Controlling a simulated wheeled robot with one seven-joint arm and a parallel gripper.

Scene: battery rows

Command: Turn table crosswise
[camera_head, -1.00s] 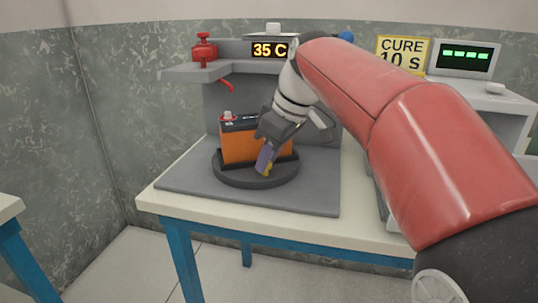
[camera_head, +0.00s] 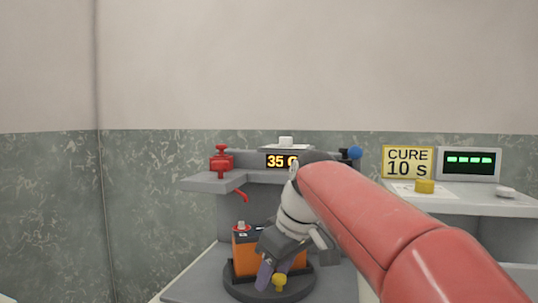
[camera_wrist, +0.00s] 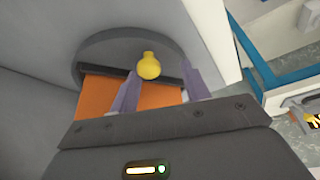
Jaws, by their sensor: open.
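The round dark turntable (camera_head: 240,288) stands on the grey station base, with an orange and black battery (camera_head: 244,253) on it. A yellow knob (camera_head: 280,281) stands at the turntable's front edge. In the wrist view the knob (camera_wrist: 149,66) is near the turntable rim (camera_wrist: 110,50), and the battery's orange side (camera_wrist: 105,95) shows behind my fingers. My gripper (camera_wrist: 155,80) is open, its two purple fingers either side of the knob's line. Whether they touch it I cannot tell. In the head view my gripper (camera_head: 266,276) partly hides the battery.
A shelf above carries a red device (camera_head: 221,163), a "35 C" display (camera_head: 281,161) and a blue knob (camera_head: 354,153). A red lever (camera_head: 242,196) hangs beneath.

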